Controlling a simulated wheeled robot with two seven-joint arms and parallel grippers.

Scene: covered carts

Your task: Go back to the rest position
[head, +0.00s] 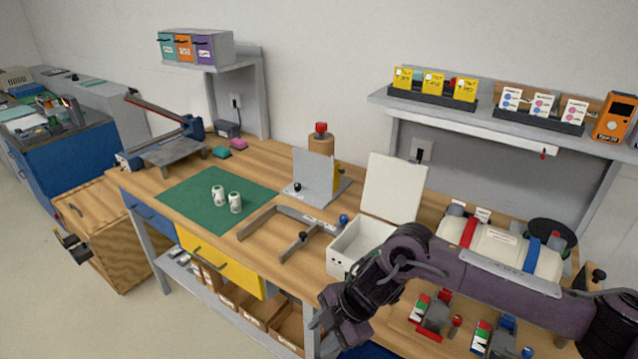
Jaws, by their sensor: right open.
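My right arm reaches in from the right edge, across the front right part of the wooden workbench (160,180). My right gripper (328,338) hangs at the bench's front edge, low in the middle of the picture, in front of the white box. It is open and I see nothing held in it. The fingertips are small and dark, close to the bottom edge of the picture. My left gripper is not in view.
An open-lidded white box (345,252) stands just behind my right gripper. A grey angled frame (290,228) and a green mat (190,200) with two white cups (235,203) lie farther left. Red and green clamps (432,315) sit below my forearm.

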